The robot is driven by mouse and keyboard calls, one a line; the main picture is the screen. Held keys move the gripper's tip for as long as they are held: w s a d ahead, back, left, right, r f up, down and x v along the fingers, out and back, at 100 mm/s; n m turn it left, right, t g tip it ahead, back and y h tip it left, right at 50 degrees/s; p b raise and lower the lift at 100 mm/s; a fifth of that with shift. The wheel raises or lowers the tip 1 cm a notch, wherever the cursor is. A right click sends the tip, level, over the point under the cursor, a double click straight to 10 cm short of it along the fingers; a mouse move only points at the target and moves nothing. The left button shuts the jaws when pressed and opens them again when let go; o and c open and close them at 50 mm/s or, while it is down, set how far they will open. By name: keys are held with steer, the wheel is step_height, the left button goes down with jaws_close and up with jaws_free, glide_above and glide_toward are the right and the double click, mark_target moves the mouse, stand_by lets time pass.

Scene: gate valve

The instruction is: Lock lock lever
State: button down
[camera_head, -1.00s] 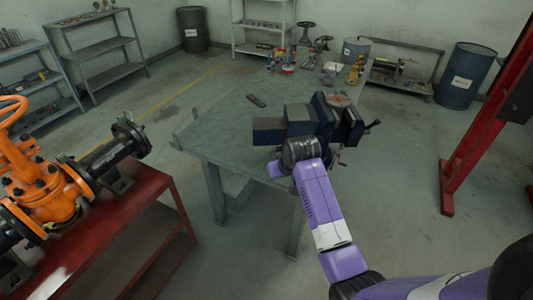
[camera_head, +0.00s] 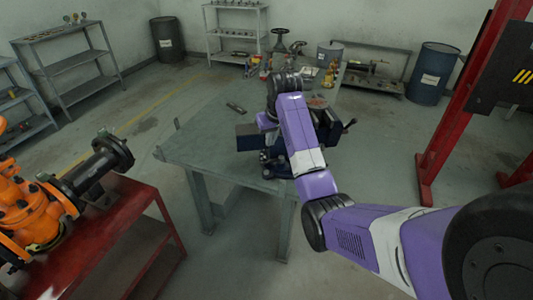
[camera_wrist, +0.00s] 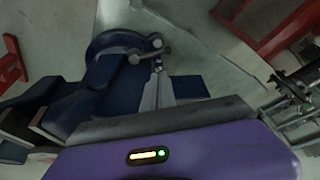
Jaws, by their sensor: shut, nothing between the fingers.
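The dark blue bench vise stands on the workbench. Its body (camera_head: 248,137) is partly covered by my arm in the head view. In the wrist view its round base (camera_wrist: 112,45) shows, with a small grey metal lever with rounded ends (camera_wrist: 148,50) at its rim. This looks like the lock lever. My gripper (camera_wrist: 157,66) is shut and empty, its narrow fingertips just beside the lever in the picture. I cannot tell whether they touch it. In the head view the fingers are hard to make out.
The green-grey workbench (camera_head: 195,148) has bare surface at left, with a small dark object (camera_head: 236,108) on it. Handwheels and small items stand at its far end. An orange valve (camera_head: 30,205) sits on a red table (camera_head: 125,225) at left. A red post (camera_head: 455,120) stands at right.

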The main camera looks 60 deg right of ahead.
steer(key=p+x, duration=0.1)
steer(key=x, duration=0.9)
steer(key=shift+s+f+b, duration=0.1)
steer(key=shift+b, duration=0.2)
